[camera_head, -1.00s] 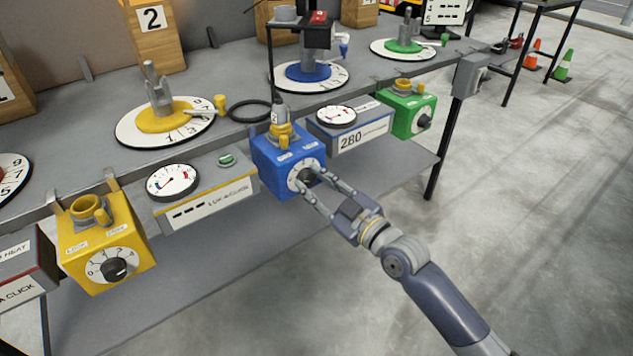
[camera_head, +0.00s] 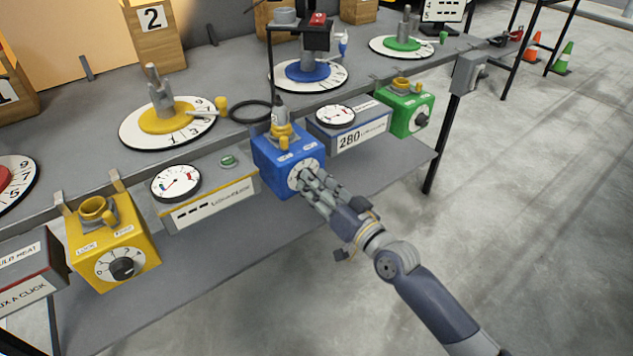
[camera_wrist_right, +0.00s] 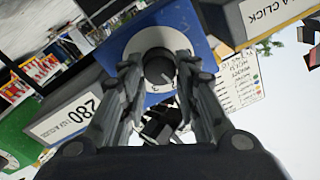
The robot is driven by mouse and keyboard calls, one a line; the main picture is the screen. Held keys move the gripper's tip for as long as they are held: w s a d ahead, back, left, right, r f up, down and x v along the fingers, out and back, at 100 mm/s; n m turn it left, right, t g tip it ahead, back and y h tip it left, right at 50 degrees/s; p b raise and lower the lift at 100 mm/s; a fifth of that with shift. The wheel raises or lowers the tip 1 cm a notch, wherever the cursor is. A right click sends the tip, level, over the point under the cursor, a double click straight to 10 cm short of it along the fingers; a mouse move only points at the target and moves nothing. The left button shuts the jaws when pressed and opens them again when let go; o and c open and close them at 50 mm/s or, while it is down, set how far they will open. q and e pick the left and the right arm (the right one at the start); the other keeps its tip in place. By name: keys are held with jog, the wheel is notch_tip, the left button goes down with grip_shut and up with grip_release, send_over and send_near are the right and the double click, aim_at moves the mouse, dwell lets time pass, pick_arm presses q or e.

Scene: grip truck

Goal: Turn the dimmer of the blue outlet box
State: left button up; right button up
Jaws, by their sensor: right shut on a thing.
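The blue outlet box (camera_head: 270,160) hangs at the front edge of the workbench, with a white dial on its front face. My right gripper (camera_head: 306,184) reaches the dial from the lower right and hides its knob in the head view. In the right wrist view, the black dimmer knob (camera_wrist_right: 159,68) sits on the white dial between the two fingers of my right gripper (camera_wrist_right: 160,72), which is shut on it. The blue box (camera_wrist_right: 190,22) shows behind the fingers there. My left gripper is not in view.
A yellow outlet box (camera_head: 110,240) hangs at left and a green one (camera_head: 407,112) at right. A gauge unit reading 280 (camera_head: 350,137) stands right of the blue box, another gauge unit (camera_head: 205,190) left.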

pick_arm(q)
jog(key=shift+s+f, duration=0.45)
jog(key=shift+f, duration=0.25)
pick_arm(e)
jog(key=shift+m, duration=1.2)
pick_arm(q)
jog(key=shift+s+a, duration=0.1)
pick_arm(e)
jog(key=o, duration=1.1)
jog(key=v, duration=1.2)
jog(key=shift+f, duration=0.1)
